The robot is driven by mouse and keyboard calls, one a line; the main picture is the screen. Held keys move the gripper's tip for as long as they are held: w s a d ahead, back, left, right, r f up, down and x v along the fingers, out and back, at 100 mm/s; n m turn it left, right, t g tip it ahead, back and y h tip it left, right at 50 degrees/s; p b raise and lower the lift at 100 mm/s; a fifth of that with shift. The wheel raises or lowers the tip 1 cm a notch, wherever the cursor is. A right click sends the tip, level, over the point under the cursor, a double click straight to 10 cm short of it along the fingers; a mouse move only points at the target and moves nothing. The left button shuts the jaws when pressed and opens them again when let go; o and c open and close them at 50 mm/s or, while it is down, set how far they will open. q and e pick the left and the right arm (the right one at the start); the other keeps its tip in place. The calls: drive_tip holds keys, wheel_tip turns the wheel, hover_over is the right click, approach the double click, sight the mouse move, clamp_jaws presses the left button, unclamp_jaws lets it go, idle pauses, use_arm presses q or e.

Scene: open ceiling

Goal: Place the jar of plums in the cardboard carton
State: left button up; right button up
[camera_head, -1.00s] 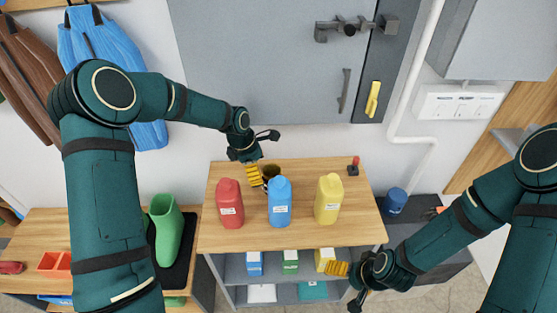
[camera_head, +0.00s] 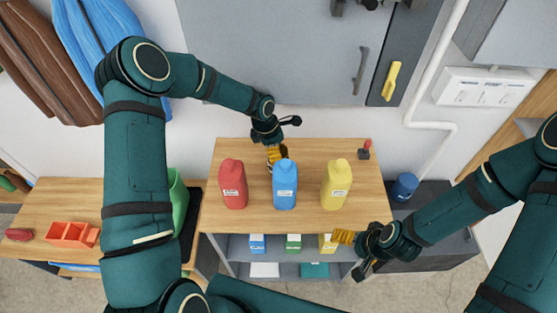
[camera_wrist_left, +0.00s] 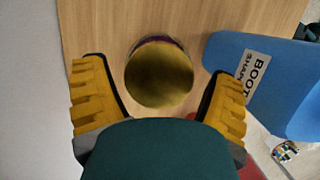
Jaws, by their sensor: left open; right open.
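The jar of plums shows in the left wrist view as a round gold lid (camera_wrist_left: 160,75) with a dark purple rim of contents behind it. It stands on the wooden table top, between the open yellow fingers of my left gripper (camera_wrist_left: 158,88), with gaps on both sides. In the head view my left gripper (camera_head: 276,153) is behind the blue bottle (camera_head: 285,185), and the jar is hidden there. My right gripper (camera_head: 350,254) is open and empty, in front of the table's right front corner. I see no cardboard carton in either view.
A red bottle (camera_head: 232,185) and a yellow bottle (camera_head: 336,185) flank the blue one on the table (camera_head: 260,222). The blue bottle is close beside my left gripper's right finger. Small boxes sit on the shelf below. A grey cabinet (camera_head: 285,60) rises behind.

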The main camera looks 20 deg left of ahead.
use_arm(q)
drive_tip(key=shift+f, duration=0.25)
drive_tip(key=c, duration=1.1)
drive_tip(key=shift+w+r, duration=0.1)
drive_tip(key=shift+c, duration=0.2)
